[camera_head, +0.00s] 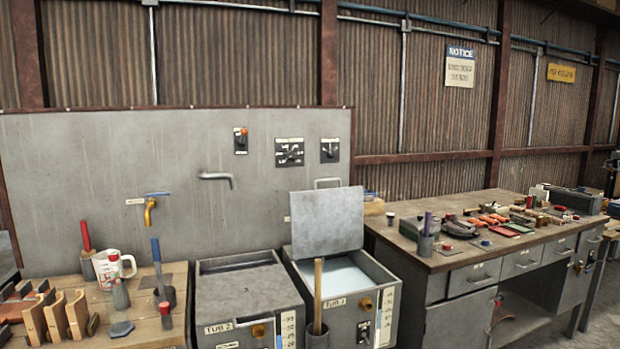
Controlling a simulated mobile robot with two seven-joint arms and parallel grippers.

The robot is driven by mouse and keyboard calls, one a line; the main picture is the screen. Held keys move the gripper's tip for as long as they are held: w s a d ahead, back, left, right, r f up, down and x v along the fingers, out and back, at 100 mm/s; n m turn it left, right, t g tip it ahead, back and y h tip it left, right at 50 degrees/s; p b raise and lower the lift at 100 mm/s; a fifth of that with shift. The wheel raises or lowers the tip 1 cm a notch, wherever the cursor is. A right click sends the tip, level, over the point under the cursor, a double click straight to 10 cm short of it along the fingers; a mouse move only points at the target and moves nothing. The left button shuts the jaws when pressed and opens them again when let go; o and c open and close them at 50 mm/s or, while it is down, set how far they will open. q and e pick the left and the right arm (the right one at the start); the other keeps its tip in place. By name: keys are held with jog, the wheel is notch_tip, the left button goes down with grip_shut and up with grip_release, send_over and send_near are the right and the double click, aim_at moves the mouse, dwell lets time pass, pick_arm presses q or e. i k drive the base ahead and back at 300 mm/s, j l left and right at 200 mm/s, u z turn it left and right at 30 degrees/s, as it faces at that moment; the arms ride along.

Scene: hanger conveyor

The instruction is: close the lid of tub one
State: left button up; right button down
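Tub one (378,277), the right of two grey tubs, has a small label that seems to read "TUB 1". Its flat grey lid (327,222) stands raised at the back, leaning near the wall panel, with a handle (327,183) at its top edge. Pale liquid (346,281) shows inside the open tub. A wooden stick (318,296) stands in a dark holder (317,337) in front of the tub and hides part of its front left. Neither of my grippers is in view.
Tub two (245,293) stands just left with its lid down flat. A wooden table (140,325) with tools and a white jug (112,270) is farther left. A workbench (440,262) crowded with parts stands close on the right. A spout (215,177) juts from the panel.

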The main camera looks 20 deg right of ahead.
aim_at(324, 222)
jog(key=i+l, duration=0.15)
jog(key=i, duration=0.4)
jog(key=i+l+u, duration=0.1)
jog(key=i, duration=0.5)
